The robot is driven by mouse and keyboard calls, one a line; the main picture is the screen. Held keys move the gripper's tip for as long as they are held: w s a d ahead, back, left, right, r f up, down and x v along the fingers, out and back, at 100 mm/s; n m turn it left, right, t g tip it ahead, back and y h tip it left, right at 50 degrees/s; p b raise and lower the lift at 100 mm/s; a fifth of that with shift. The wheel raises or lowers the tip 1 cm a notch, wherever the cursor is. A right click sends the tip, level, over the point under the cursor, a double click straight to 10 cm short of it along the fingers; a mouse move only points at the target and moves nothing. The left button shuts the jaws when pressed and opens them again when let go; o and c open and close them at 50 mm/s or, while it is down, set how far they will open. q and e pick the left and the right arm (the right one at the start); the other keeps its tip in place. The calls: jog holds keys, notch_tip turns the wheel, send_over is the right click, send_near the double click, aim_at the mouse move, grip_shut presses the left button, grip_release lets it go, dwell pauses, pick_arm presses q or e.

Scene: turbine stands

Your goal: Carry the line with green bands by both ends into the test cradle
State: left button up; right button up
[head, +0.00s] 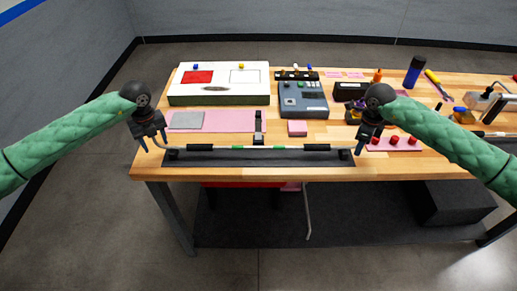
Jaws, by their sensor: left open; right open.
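My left gripper (155,144) is open beside the line's left end. My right gripper (367,147) is open beside its right end. Whether either touches the line I cannot tell. I cannot tell for sure which thing is the test cradle; a small dark upright holder (259,127) stands just behind the line's middle.
A white box with a red panel (220,84) and a grey instrument (303,98) stand behind. A pink mat (228,121) lies at left. Red caps on a pink mat (397,142) lie beside my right gripper. A blue bottle (415,72) and another dark tray are farther right.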

jog(key=shift+s+a+f, duration=0.1)
jog(key=shift+f, duration=0.25)
pick_arm(q)
notch_tip(320, 180, up, 8)
jog(key=shift+s+f, duration=0.15)
jog(key=shift+f, duration=0.1)
pick_arm(e)
jog(key=shift+r, duration=0.15)
pick_arm(q)
jog(key=shift+r, duration=0.3)
pick_arm(e)
jog(key=shift+r, duration=0.15)
jog(key=shift+w+r, duration=0.25)
jog(key=shift+r, duration=0.1)
pick_arm(q)
jog(key=shift+w+f, duration=0.1)
jog(key=shift+w, duration=0.1)
pick_arm(e)
notch_tip(320, 180, up, 11)
jog(key=shift+f, duration=0.2)
jog(key=shift+s+r, duration=0.15)
jog(key=shift+r, duration=0.25)
pick_arm(q)
jog(key=shift+s, duration=0.1)
